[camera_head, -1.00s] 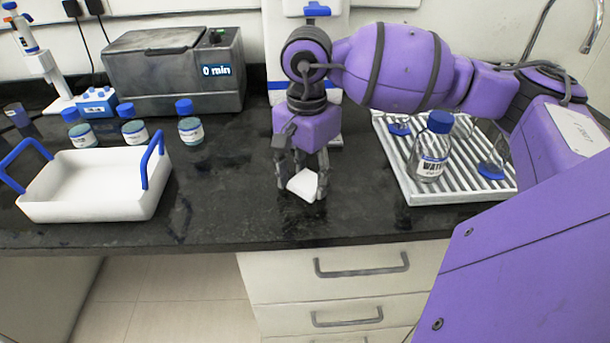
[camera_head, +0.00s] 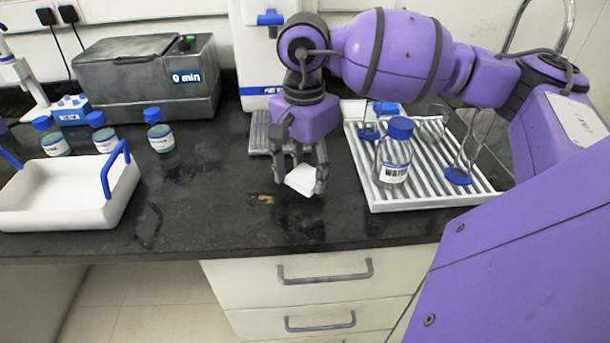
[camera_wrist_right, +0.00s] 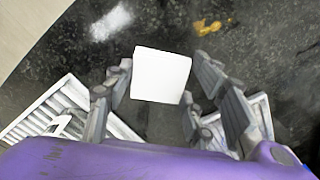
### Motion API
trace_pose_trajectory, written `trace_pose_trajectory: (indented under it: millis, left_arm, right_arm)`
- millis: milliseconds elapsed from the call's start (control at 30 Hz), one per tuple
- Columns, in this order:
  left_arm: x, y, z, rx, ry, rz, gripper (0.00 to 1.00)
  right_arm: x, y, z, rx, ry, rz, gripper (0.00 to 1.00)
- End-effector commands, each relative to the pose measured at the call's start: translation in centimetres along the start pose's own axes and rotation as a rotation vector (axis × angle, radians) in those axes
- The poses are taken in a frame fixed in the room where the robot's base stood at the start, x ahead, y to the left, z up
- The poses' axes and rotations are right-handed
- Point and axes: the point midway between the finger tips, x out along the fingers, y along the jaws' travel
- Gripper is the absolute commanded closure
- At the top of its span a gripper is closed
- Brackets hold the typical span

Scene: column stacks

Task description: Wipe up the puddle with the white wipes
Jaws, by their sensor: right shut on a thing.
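My right gripper (camera_head: 300,183) is shut on a white wipe (camera_head: 303,179), a small square block in the picture, held between the fingertips low over the black counter. In the right wrist view the wipe (camera_wrist_right: 161,75) sits between the fingers (camera_wrist_right: 165,95). A small yellow-brown wet-looking spot (camera_head: 264,198) lies on the counter just left of the gripper; it also shows at the top of the right wrist view (camera_wrist_right: 208,27). I cannot tell whether this spot is the whole puddle. Whether the wipe touches the counter is unclear. My left gripper is not in view.
A ribbed white drying rack (camera_head: 432,196) with a water bottle (camera_head: 393,155) stands close on the right. A white tray with blue handles (camera_head: 58,200) and several blue-capped bottles are on the left. The counter's front edge (camera_head: 250,250) is near. The counter between tray and spot is clear.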

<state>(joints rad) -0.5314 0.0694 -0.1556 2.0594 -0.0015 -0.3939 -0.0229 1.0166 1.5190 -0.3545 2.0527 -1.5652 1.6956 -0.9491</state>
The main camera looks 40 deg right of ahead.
Motion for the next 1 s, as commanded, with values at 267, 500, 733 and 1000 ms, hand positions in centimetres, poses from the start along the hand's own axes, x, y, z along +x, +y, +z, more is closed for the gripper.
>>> trace_pose_trajectory:
  millis: [267,500,733,1000]
  left_arm:
    - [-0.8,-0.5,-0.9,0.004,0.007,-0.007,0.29]
    - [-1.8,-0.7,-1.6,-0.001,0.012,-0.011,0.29]
    - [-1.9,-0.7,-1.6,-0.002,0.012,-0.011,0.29]
    - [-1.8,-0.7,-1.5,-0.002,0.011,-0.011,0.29]
  right_arm:
    - [-2.9,0.5,0.0,0.008,0.002,-0.003,0.74]
    - [-4.9,0.9,0.0,0.013,0.000,-0.002,0.74]
    - [-5.2,1.1,0.0,0.015,0.000,0.000,0.74]
    - [-5.1,1.1,0.0,0.015,0.000,0.000,0.74]
